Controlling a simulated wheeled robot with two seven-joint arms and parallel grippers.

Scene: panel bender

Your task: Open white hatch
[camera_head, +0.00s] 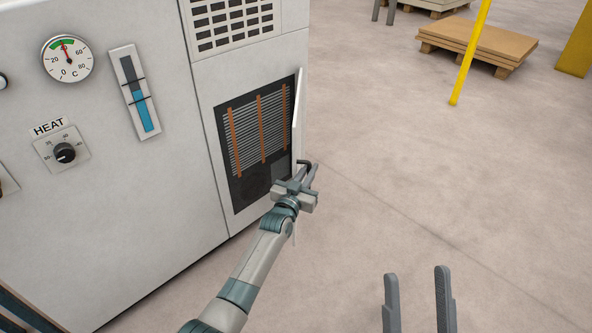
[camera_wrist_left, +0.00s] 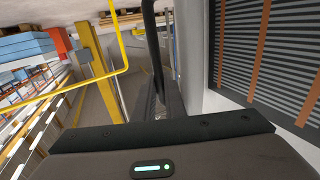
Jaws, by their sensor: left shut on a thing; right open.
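The white hatch (camera_head: 298,112) stands swung open, seen nearly edge-on at the right side of the opening in the white machine. Behind it the dark recess with a striped grille and orange strips (camera_head: 262,130) is exposed. In the left wrist view the hatch is the pale panel (camera_wrist_left: 189,55) beside the grille. My left gripper (camera_head: 311,171) is shut on the hatch's dark handle (camera_head: 304,162), near the hatch's lower outer side. The handle also shows as a dark bar in the wrist view (camera_wrist_left: 151,40). My right gripper (camera_head: 416,270) is open and empty over the floor at the lower right.
The machine front (camera_head: 130,190) carries a gauge (camera_head: 67,59), a blue level indicator (camera_head: 135,92) and a heat knob (camera_head: 65,153). A yellow post (camera_head: 470,50) and a pallet with boards (camera_head: 478,42) stand at the back right. The floor right of the hatch is clear.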

